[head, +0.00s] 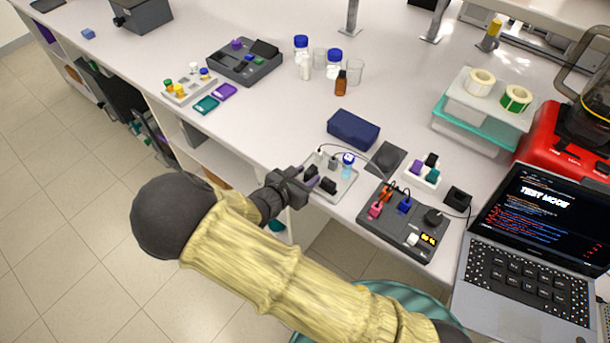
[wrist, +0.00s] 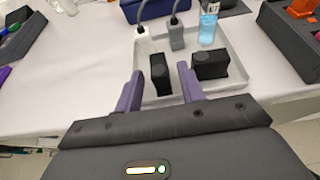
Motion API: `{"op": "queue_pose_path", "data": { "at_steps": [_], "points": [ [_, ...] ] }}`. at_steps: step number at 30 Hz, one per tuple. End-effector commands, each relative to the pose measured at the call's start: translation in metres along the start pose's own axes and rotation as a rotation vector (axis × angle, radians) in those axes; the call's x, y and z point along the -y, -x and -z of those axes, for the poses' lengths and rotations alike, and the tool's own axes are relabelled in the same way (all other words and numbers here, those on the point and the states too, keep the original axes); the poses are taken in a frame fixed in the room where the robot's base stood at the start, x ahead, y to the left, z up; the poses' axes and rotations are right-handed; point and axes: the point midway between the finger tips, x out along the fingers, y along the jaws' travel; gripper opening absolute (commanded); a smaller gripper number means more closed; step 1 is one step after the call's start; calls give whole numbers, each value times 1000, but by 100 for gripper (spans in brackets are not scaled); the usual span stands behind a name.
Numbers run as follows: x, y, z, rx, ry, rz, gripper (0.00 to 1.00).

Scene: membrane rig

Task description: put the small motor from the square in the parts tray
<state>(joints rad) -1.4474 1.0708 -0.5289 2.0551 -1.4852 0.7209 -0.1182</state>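My gripper (head: 308,182) is at the near left edge of a shallow pale grey tray (head: 350,185). In the wrist view its two purple fingers (wrist: 160,78) are apart, with a small black block (wrist: 160,74) in the gap between them and a sliver of space on each side. A second black block (wrist: 211,66) stands just right of the right finger. It also shows in the head view (head: 328,186). I cannot tell which part is the small motor. A dark square mat (head: 398,158) behind the tray bears a round dark thing (head: 386,155).
The tray also holds a blue-capped bottle (head: 348,162) and a grey piece with a cable (wrist: 177,38). A dark blue case (head: 353,129) lies behind it. A dark panel with coloured plugs (head: 390,232) is at right. A multicoloured parts holder (head: 188,92) stands far left.

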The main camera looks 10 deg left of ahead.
Motion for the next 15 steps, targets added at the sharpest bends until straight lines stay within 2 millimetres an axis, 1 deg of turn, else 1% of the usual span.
{"op": "queue_pose_path", "data": {
  "at_steps": [3,4,7,11,15],
  "points": [
    [0,2,-4,0,0,0,39],
    [0,4,-2,-1,0,-2,39],
    [-1,16,-2,-1,-2,-3,39],
    [-1,38,-1,-2,-2,-5,39],
    [-1,67,-1,-2,-2,-5,39]
  ]
}}
